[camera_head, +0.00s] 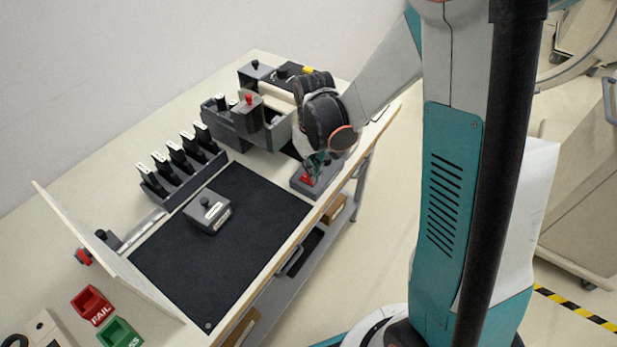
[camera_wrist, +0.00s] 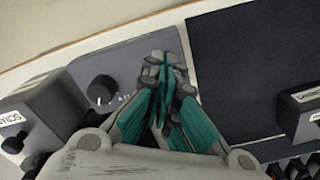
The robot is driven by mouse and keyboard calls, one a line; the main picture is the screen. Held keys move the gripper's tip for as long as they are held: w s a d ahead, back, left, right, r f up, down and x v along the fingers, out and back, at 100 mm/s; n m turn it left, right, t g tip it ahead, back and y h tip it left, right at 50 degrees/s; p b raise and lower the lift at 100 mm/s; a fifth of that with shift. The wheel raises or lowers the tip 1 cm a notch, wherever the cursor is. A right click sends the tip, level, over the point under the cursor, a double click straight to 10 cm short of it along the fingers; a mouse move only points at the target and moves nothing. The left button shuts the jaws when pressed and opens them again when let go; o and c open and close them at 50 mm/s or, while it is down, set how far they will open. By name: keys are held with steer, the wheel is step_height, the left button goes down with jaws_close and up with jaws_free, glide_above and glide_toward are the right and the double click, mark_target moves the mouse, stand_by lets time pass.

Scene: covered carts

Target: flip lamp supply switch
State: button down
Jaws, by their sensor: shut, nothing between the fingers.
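A low grey box (camera_head: 325,178) with a red part (camera_head: 308,180) on top sits at the bench's front edge, right of the black mat. It appears to be the lamp supply. In the wrist view its grey top (camera_wrist: 128,62) carries a round black knob (camera_wrist: 102,90) and a partly covered label. My gripper (camera_head: 318,164) is over this box, close to the red part; contact cannot be told. In the wrist view my gripper (camera_wrist: 165,64) is shut and empty, its fingertips over the box's end beside the mat. They hide that end, and no switch shows there.
The black mat (camera_head: 245,205) holds a grey knobbed box (camera_head: 207,211). Behind it stand a rack of black holders (camera_head: 182,168) and a grey bin (camera_head: 235,125) with a red knob. A white upright panel (camera_head: 110,250) and red and green trays (camera_head: 92,303) are at left.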

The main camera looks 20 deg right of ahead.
steer(key=shift+f+b, duration=0.7)
steer(key=shift+f, duration=0.1)
stand_by(0.4)
steer(key=shift+r, duration=0.15)
steer(key=shift+r+p, duration=2.3)
steer(key=shift+r, duration=1.1)
steer(key=shift+r, duration=0.1)
steer(key=s+r+m+t+b, duration=0.1)
steer(key=s+r+t+b, duration=0.6)
steer(key=s, duration=0.8)
steer(key=shift+r+b, duration=0.55)
steer(key=shift+r, duration=0.6)
